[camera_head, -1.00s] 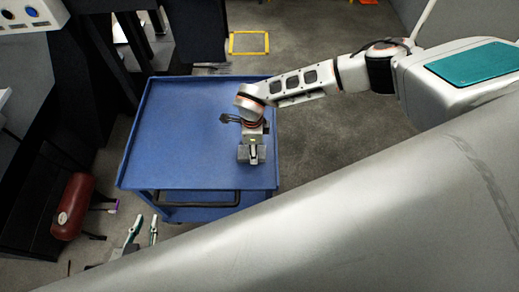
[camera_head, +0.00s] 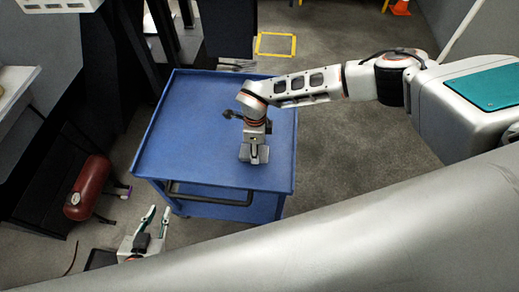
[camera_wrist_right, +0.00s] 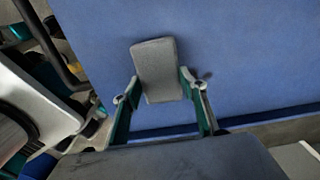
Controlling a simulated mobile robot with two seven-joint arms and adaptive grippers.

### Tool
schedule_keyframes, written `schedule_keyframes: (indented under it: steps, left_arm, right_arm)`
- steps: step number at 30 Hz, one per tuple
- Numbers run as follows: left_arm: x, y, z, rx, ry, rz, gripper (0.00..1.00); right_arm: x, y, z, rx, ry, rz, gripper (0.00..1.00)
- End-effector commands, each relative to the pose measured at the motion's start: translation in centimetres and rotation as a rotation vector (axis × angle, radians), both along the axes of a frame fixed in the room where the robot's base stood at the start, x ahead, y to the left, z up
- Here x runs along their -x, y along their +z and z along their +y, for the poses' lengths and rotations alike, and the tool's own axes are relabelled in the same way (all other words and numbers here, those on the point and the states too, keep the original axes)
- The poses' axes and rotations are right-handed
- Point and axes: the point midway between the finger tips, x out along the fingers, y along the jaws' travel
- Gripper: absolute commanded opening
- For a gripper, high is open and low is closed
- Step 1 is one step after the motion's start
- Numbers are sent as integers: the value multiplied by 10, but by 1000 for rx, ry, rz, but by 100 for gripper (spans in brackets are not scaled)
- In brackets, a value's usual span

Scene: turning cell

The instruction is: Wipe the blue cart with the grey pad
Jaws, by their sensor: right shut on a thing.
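The blue cart (camera_head: 195,125) stands left of centre in the head view, its flat top bare except for the pad and my right gripper. The grey pad (camera_head: 262,156) is at the cart's near right part, seemingly on the top. My right gripper (camera_head: 254,150) points down and is shut on it. In the right wrist view, the pad (camera_wrist_right: 157,68) sits between the two fingertips (camera_wrist_right: 160,88) against the blue surface (camera_wrist_right: 240,50). My left gripper (camera_head: 155,219) is open and empty, low in front of the cart, its fingers apart.
A dark handle bar (camera_head: 210,196) runs along the cart's near side. A red cylindrical tank (camera_head: 90,187) lies on the floor to the left. Dark machinery (camera_head: 110,70) stands left of the cart. A yellow floor frame (camera_head: 275,44) lies behind. Floor right of the cart is clear.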

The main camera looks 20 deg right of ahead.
Motion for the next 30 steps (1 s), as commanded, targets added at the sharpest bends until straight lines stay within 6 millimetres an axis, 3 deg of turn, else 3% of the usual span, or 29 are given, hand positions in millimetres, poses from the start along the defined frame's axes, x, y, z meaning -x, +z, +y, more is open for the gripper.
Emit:
schedule_keyframes:
  steps: [8, 24, 30]
  left_arm:
    - [3, 2, 0, 0, 0, 5, 21]
    - [-2, 47, 0, 0, 0, -12, 21]
    - [-5, 56, 0, 0, 1, -19, 21]
  right_arm:
    - [3, 3, 2, -4, 6, 2, 8]
    - [1, 53, 1, -2, 3, 0, 8]
    - [2, 60, 1, -2, 3, 1, 8]
